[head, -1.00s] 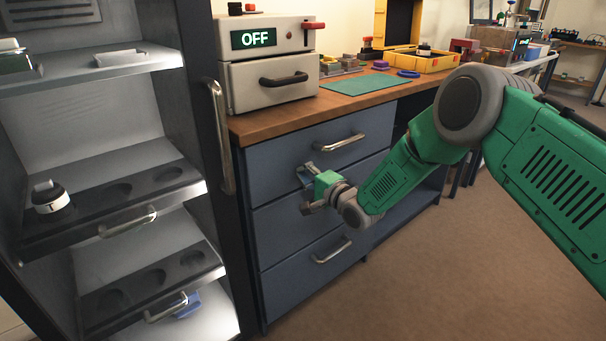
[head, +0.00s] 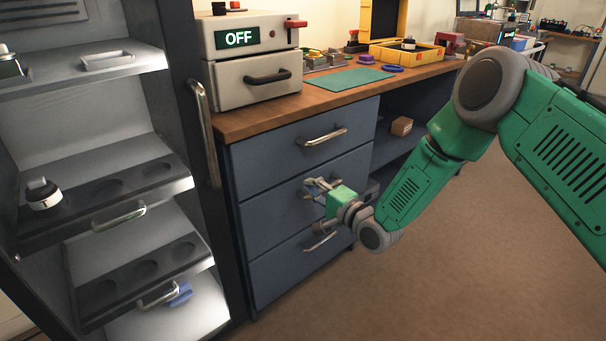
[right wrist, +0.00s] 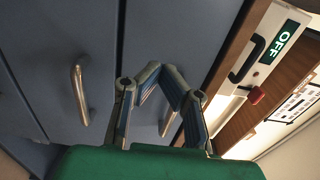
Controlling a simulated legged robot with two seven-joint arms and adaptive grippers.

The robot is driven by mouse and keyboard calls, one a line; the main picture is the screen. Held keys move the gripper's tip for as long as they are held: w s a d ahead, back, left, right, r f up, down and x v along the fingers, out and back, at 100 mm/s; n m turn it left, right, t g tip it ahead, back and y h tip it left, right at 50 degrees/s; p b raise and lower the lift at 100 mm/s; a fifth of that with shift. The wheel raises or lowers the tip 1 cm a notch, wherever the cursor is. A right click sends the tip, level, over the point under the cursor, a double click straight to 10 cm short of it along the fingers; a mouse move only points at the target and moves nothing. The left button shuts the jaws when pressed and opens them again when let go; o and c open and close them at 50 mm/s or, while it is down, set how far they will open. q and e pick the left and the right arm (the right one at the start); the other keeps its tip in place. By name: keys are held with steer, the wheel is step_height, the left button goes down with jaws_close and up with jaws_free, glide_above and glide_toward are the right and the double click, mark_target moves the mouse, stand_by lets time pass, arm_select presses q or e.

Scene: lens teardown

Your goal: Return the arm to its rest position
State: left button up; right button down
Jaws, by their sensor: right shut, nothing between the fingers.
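My right arm (head: 408,192) is green and grey and reaches in from the right in the head view. Its right gripper (head: 314,187) is in front of the middle drawer of the blue-grey drawer unit (head: 290,230) and partly covers that drawer's handle. I cannot tell how far apart gripper and drawer front are. In the right wrist view the fingers (right wrist: 163,72) meet at their tips, shut and empty, with the drawer fronts behind them. My left gripper is not in view.
An open cabinet with pull-out trays (head: 100,205) stands at the left; a white-topped lens part (head: 43,194) sits on one tray. On the wooden worktop (head: 240,122) are an oven-like box (head: 250,60) reading OFF, a green mat (head: 350,79) and a yellow case (head: 405,55). Floor (head: 440,280) at right is clear.

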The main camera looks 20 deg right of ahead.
steer(key=s+f+n+g+h+p, duration=0.2)
steer(key=s+f+n+g+p, duration=0.25)
steer(key=s, duration=0.75)
steer(key=s+f+n+g+h+p, duration=0.25)
steer(key=s+f+g, duration=0.35)
steer(key=s, duration=0.6)
arm_select(q)
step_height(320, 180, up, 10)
steer(key=p, duration=0.2)
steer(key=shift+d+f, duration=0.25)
arm_select(e)
steer(key=s+d+n+g+h, duration=0.1)
steer(key=s+d+n+g, duration=0.1)
steer(key=s, duration=0.8)
steer(key=s+d+n+g+h, duration=0.1)
steer(key=s+d+n+g, duration=0.2)
steer(key=s, duration=0.7)
steer(key=shift+s+d+r+n, duration=0.15)
steer(key=shift+s+d+n, duration=0.3)
steer(key=shift+n, duration=0.55)
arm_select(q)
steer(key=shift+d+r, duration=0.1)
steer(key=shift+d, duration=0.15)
arm_select(e)
steer(key=shift+d+g+h, duration=0.25)
steer(key=shift+d, duration=0.05)
